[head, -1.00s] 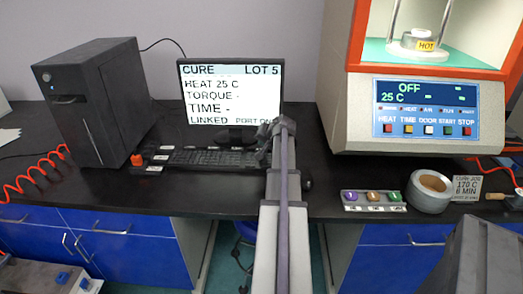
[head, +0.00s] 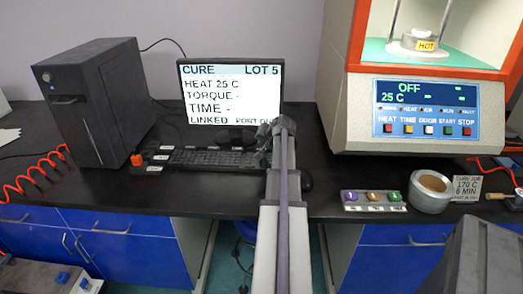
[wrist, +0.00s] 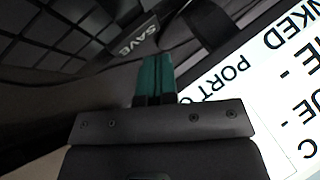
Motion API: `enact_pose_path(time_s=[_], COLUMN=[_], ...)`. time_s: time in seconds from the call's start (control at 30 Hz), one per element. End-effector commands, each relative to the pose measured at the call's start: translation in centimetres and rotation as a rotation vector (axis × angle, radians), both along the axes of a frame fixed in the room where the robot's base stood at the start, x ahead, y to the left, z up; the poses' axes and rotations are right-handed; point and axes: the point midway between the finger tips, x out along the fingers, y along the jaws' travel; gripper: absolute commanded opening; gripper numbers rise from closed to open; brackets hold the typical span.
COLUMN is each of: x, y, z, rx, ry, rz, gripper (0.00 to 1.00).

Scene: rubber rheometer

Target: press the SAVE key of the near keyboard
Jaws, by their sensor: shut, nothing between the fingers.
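The near keyboard (head: 210,158) lies on the dark bench in front of the monitor. In the wrist view its dark keys (wrist: 60,40) fill the upper left. The SAVE label (wrist: 137,36) shows upside down and tilted, just beyond my fingertips. My gripper (wrist: 154,62) has its teal fingers together and empty, with the tips close below the label in the picture. I cannot tell whether they touch anything. In the head view, my arm covers the keyboard's right end, and the SAVE label cannot be made out.
The monitor (head: 229,92) stands behind the keyboard; its screen shows close by on the right of the wrist view. A dark computer tower (head: 88,102) stands left. The rheometer (head: 425,110), a tape roll (head: 431,191) and a block with coloured buttons (head: 373,199) are right.

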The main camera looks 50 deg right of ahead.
Motion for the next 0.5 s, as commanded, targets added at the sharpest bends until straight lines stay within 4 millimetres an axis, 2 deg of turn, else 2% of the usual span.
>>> enact_pose_path(time_s=[0.27,0.5], x=[0.0,0.01], y=[0.0,0.0], z=[-0.95,-0.85], rx=[0.0,0.0], ry=[0.0,0.0], rz=[0.0,0.0], gripper=[0.0,0.0])
